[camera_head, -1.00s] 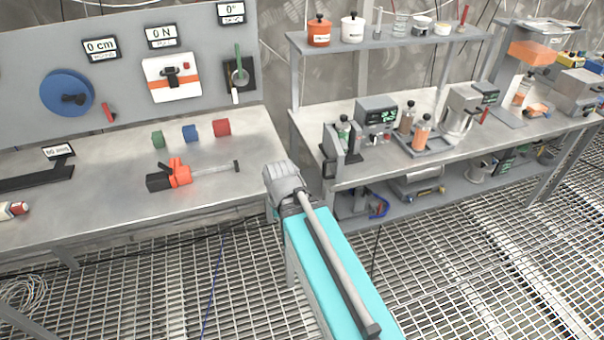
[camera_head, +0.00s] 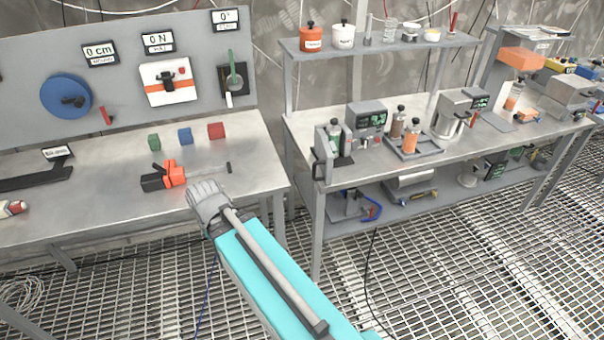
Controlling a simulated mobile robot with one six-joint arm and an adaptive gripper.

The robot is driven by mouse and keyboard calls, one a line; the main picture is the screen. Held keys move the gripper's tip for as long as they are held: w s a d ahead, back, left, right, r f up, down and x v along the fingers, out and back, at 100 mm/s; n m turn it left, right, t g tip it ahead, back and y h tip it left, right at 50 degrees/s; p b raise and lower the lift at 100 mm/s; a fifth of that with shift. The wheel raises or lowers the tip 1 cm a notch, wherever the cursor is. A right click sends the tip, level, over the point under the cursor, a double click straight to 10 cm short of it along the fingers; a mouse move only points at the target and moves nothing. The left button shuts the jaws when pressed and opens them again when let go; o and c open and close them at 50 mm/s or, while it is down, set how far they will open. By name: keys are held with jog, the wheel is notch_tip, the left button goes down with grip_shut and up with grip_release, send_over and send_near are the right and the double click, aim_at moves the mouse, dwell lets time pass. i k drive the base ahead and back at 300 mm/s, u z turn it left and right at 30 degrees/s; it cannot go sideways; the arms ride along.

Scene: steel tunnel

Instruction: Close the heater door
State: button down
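The heater (camera_head: 366,114) appears to be the grey box with a green display at the left end of the right bench. Its door (camera_head: 322,148) seems to be the grey panel at the box's left front, standing out towards me, open, with a dark handle (camera_head: 317,170). A bottle with green contents (camera_head: 335,134) stands between the panel and the box. My gripper (camera_head: 207,196) is at the front edge of the left bench, left of the door and well apart from it. Its fingers are not clear, and I see nothing held.
A tray with bottles (camera_head: 425,152) sits right of the heater. A shelf (camera_head: 385,44) with jars is above. An orange tool (camera_head: 172,173) and several coloured blocks (camera_head: 185,134) lie on the left bench near my gripper. The grating floor (camera_head: 450,270) before the right bench is mostly clear.

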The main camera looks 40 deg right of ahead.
aim_at(326, 161)
jog(key=k, duration=1.35)
jog(key=z, duration=0.7)
jog(key=i, duration=1)
